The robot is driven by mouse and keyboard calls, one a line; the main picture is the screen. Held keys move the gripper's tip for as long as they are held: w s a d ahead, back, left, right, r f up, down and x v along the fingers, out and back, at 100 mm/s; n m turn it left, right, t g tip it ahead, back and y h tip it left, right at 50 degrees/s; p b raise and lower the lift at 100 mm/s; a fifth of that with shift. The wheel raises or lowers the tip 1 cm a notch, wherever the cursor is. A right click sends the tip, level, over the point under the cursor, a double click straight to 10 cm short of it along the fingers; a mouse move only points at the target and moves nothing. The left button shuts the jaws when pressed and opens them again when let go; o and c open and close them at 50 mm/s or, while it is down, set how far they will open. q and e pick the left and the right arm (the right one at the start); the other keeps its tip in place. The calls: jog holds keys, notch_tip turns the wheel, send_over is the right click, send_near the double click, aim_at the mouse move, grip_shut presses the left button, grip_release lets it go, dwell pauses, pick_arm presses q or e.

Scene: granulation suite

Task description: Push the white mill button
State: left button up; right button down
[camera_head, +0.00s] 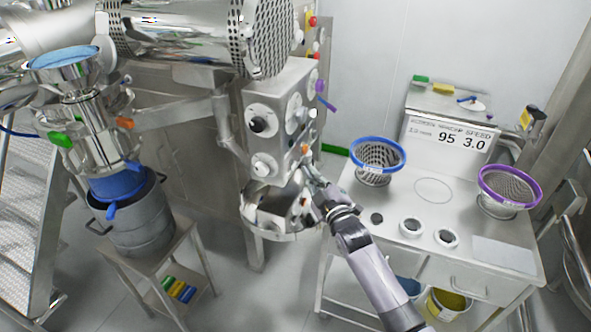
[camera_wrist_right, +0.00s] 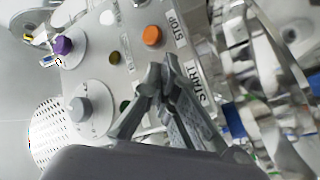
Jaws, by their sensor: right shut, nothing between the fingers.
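The steel mill control box (camera_head: 283,115) stands at the centre of the head view. Its panel (camera_wrist_right: 130,65) fills the middle of the right wrist view. An orange button (camera_wrist_right: 152,36) lies beside the STOP label. A small white round button (camera_wrist_right: 107,17) shows near the panel's upper edge. The START label (camera_wrist_right: 201,82) is beside my right gripper (camera_wrist_right: 163,76). That gripper is shut and empty, its tips in front of the panel by START. They hide any button behind them; I cannot tell whether they touch. My right gripper also shows in the head view (camera_head: 312,187).
A steel bowl-like part (camera_head: 280,222) is below the box, close to my gripper. A bench (camera_head: 480,225) at right holds a blue-rimmed basket (camera_head: 378,153) and a purple-rimmed basket (camera_head: 509,187). A purple knob (camera_wrist_right: 63,45) and a grey knob (camera_wrist_right: 79,108) protrude from the panel.

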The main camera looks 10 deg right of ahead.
pick_arm(q)
jog(key=shift+s, duration=0.15)
pick_arm(e)
jog(key=shift+a, duration=0.15)
pick_arm(q)
jog(key=shift+w, duration=0.25)
jog(key=shift+w, duration=0.25)
jog(key=shift+s+f, duration=0.1)
pick_arm(e)
jog(key=shift+w+a, duration=0.1)
jog(key=shift+w, duration=0.05)
dwell(0.5)
jog(key=shift+w+a, duration=0.15)
jog(key=shift+a, duration=0.05)
